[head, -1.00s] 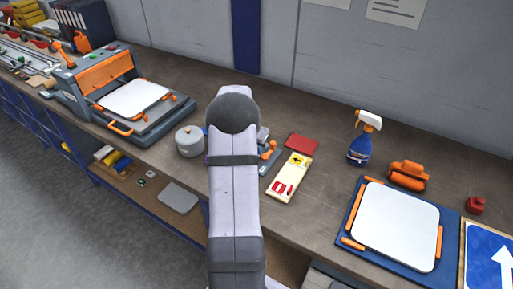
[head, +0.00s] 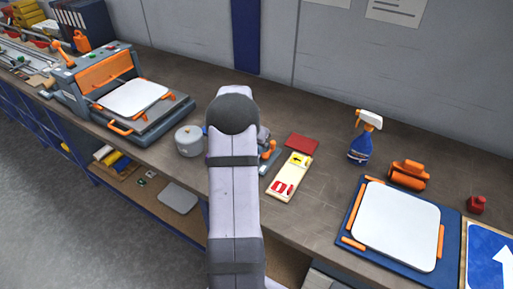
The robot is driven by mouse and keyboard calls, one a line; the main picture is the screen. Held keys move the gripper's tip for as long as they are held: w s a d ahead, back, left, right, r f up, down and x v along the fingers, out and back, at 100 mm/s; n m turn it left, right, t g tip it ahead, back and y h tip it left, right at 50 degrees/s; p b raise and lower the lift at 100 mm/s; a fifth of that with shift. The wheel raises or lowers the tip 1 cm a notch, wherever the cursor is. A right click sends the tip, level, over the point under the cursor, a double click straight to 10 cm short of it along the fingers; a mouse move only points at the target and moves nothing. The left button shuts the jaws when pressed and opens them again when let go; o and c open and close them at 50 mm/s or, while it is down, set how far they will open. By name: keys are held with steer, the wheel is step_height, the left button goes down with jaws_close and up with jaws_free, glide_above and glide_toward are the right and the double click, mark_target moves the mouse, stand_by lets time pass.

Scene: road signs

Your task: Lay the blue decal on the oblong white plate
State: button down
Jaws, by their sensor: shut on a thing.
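A blue decal or sign sheet with a white arrow (head: 484,262) lies at the bottom right corner, cut off by the picture edge. A white plate with rounded corners (head: 397,225) lies on a blue board with orange clamps (head: 352,210), left of the blue sheet. Another white plate (head: 135,97) lies on the press at the left. I cannot tell surely which plate is the oblong one. My arm rises through the middle of the view; my gripper is hidden behind it, so its jaws and anything in them do not show.
A grey pot (head: 189,141), a cream card with red and yellow marks (head: 291,178), a red pad (head: 302,144), a spray bottle (head: 363,140) and an orange roller (head: 408,175) stand on the bench. The bench behind the bottle is clear.

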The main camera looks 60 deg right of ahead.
steer(key=shift+f+b, duration=0.1)
steer(key=shift+b, duration=0.2)
stand_by(0.5)
steer(key=c, duration=1.2)
jaws_free()
steer(key=shift+r+p, duration=2.1)
steer(key=shift+r, duration=1.45)
